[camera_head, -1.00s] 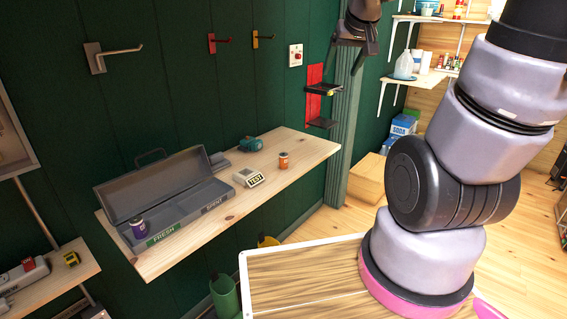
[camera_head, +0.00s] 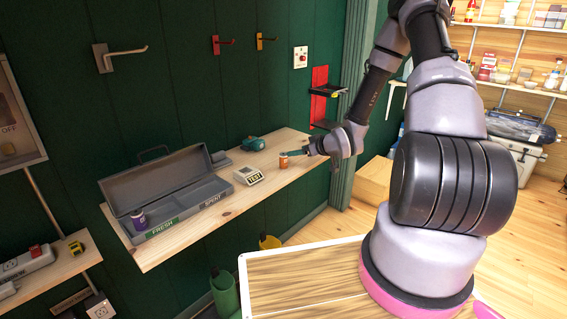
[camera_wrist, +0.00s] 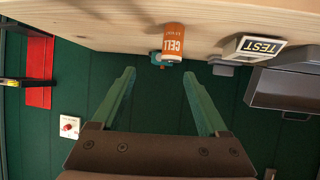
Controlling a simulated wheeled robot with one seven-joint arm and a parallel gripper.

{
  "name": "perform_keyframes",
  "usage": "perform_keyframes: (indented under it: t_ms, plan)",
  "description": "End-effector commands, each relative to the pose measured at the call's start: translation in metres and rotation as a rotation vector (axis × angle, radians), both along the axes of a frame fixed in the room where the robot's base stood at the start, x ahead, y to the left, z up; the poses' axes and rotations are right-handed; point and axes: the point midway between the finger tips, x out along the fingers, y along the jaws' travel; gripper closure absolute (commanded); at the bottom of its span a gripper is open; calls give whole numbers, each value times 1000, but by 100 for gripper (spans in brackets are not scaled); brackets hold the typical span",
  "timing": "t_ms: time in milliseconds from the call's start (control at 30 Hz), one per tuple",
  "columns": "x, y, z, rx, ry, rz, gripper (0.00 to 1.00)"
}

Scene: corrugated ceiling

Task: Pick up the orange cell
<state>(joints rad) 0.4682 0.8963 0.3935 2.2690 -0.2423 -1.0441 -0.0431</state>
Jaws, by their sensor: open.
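The orange cell (camera_head: 283,161) stands upright on the wooden shelf near its right end. In the wrist view the orange cell (camera_wrist: 173,43), lettered "CELL", shows upside down at the upper middle, just beyond the fingertips. My gripper (camera_head: 298,153) is at the right end of the shelf, close to the cell's right side. In the wrist view my gripper (camera_wrist: 160,88) has its two green fingers spread wide, with nothing between them. The fingers do not touch the cell in that view.
A tester marked TEST (camera_head: 248,176) sits left of the cell. A grey open toolbox (camera_head: 170,180) with FRESH and SPENT sections holds a purple cell (camera_head: 138,219). A teal tool (camera_head: 253,144) lies behind. The wooden shelf (camera_head: 225,205) has bare surface in front.

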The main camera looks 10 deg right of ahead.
Motion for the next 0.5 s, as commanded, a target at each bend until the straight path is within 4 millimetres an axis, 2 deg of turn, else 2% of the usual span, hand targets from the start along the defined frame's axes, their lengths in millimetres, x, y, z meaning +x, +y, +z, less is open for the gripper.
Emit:
perform_keyframes:
  t_ms: [33, 100, 267, 500]
  plan:
    - [-2, 4, -10, 25, -16, 7, 23]
    - [-3, 9, -17, 49, -42, 16, 23]
    - [-1, 16, -24, 73, -73, 25, 23]
    - [29, 33, -38, 74, -75, 26, 23]
